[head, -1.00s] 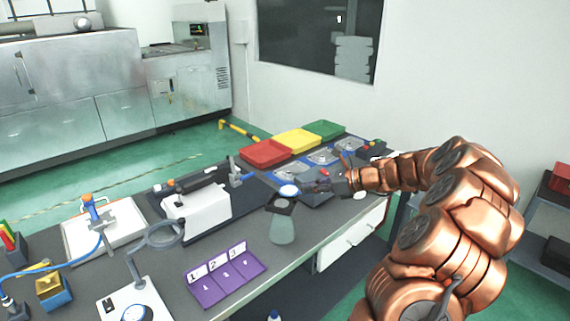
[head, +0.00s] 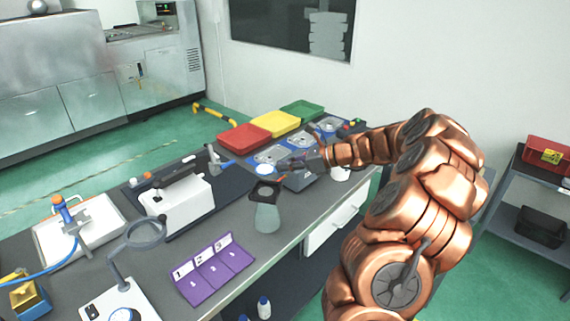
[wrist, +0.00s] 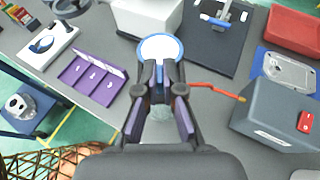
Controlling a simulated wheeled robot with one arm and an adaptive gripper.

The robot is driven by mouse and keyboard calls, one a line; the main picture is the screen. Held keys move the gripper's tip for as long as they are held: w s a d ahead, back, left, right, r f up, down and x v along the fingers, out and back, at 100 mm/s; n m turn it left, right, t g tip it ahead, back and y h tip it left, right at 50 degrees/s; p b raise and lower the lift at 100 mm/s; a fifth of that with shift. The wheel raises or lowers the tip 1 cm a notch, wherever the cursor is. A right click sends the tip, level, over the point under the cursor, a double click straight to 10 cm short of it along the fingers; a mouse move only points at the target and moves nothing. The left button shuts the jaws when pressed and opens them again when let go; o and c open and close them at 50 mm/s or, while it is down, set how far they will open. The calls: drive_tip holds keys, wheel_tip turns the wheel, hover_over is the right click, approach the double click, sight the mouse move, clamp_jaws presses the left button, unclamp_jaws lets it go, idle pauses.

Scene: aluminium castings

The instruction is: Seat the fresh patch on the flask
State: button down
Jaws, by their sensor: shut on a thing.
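My gripper (head: 282,168) is shut on the patch (head: 263,170), a white disc with a blue rim. In the wrist view the patch (wrist: 160,47) sits at the fingertips. The flask (head: 267,217), pale green and translucent with a dark square collar at its top, stands near the bench's front edge. In the head view the patch shows just above and beyond the collar, with a small gap in the picture; I cannot tell the true distance. In the wrist view, pale glass, likely the flask, shows between the fingers and is mostly hidden by them.
A purple numbered holder (head: 213,270) lies left of the flask. A white machine (head: 180,205) stands behind it. Red (head: 243,138), yellow (head: 274,124) and green (head: 303,110) trays are at the back. A grey box (wrist: 275,112) stands right of my gripper in the wrist view.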

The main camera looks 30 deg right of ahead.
wheel_tip(320, 180, down, 6)
drive_tip(key=shift+r+b, duration=0.2)
drive_tip(key=shift+b, duration=0.65)
drive_tip(key=shift+p, duration=0.9)
idle(1.4)
drive_tip(key=shift+f+b, duration=0.4)
drive_tip(key=shift+f, duration=0.6)
idle(0.3)
drive_tip(key=c, duration=1.2)
unclamp_jaws()
drive_tip(key=shift+c, duration=0.2)
drive_tip(key=v, duration=1.2)
